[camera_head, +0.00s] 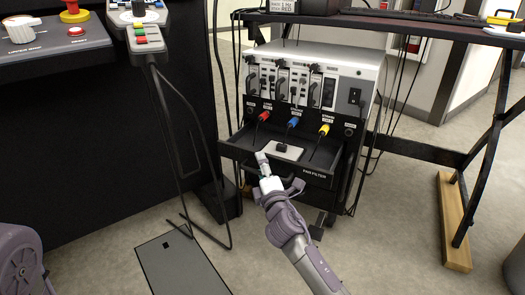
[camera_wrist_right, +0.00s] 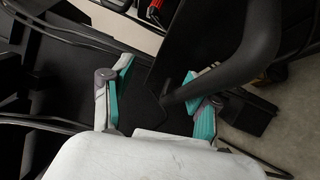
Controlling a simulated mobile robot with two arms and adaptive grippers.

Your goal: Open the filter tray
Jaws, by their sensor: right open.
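The filter tray (camera_head: 318,176) is a black drawer labelled FAN FILTER, low in the grey equipment cabinet (camera_head: 366,72). Its front stands out from the cabinet and part of its inside shows, with a small pale block with a dark top (camera_head: 287,152) there. My right gripper (camera_head: 268,172) is at the tray's front, hiding part of it. In the right wrist view, the gripper (camera_wrist_right: 161,76) has its teal-padded fingers spread apart. A thick black curved bar (camera_wrist_right: 249,62), seemingly the tray handle, reaches between them near the right finger; contact is unclear. My left gripper is not in view.
Red, blue and yellow plugs (camera_head: 293,122) with hanging cables sit just above the tray. A black table frame (camera_head: 480,170) stands to the right. A control console (camera_head: 55,45) and black panel are at left. A flat grey plate (camera_head: 183,265) lies on the floor.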

